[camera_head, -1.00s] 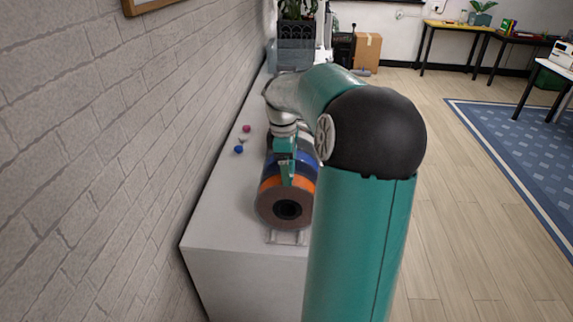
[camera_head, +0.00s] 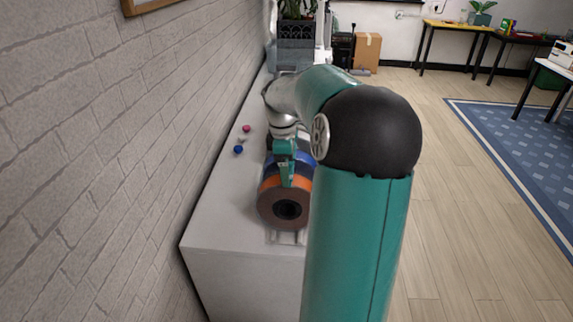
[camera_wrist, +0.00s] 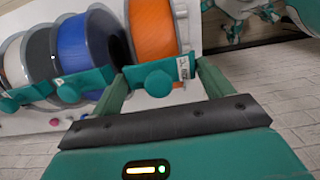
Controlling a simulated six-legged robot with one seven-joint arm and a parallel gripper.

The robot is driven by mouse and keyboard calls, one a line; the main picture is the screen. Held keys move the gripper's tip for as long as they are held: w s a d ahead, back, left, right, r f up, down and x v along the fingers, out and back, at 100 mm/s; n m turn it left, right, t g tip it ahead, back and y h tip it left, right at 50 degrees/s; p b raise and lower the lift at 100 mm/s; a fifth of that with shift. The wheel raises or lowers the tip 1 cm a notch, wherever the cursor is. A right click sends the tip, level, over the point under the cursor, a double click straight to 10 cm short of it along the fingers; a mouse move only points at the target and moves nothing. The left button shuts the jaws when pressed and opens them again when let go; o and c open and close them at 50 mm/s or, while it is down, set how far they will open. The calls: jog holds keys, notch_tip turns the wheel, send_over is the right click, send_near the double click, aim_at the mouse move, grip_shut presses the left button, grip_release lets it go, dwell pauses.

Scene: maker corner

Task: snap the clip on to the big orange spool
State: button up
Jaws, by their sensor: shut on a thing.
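The big orange spool (camera_head: 269,183) is at the near end of a row of spools on the white counter, and its brown-grey side faces the head camera. In the wrist view its orange winding (camera_wrist: 153,28) is at the top centre. My gripper (camera_wrist: 160,73) is shut on a teal clip (camera_wrist: 155,83) with a round knob and a small printed label. The clip lies across the orange spool's edge in the wrist view; I cannot tell whether it is snapped on. In the head view my gripper (camera_head: 287,177) is over the spool and largely hides the clip.
A blue spool (camera_wrist: 78,38), a dark spool (camera_wrist: 42,55) and a white spool (camera_wrist: 14,65) stand beside it; other teal clips (camera_wrist: 86,83) sit on the row. A pink ball (camera_head: 247,128) and a blue ball (camera_head: 238,149) lie near the brick wall (camera_head: 110,130). The counter's near left is clear.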

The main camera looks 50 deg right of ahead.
jog(key=shift+f, duration=0.95)
dwell(0.9)
jog(key=o, duration=1)
jog(key=shift+r, duration=3.55)
jog(key=shift+a, duration=0.1)
